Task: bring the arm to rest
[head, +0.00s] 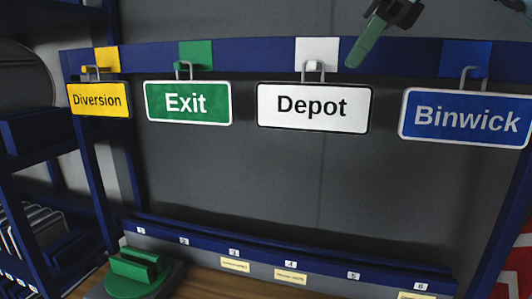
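My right gripper (392,14) shows at the top edge, right of centre, above the rail and apart from the signs. A green bar (368,42) extends down and left from it; I cannot tell whether it is held or part of the gripper. How far the fingers are apart does not show. My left gripper is not in view. Four signs hang from hooks: yellow Diversion (100,101), green Exit (188,103), white Depot (313,107) and blue Binwick (466,118).
The blue rail (265,60) carries colour patches above the signs. A numbered blue ledge (320,276) runs below. A green stand (135,272) is at lower left, near blue shelving (38,140). The dark panel between rail and ledge is bare.

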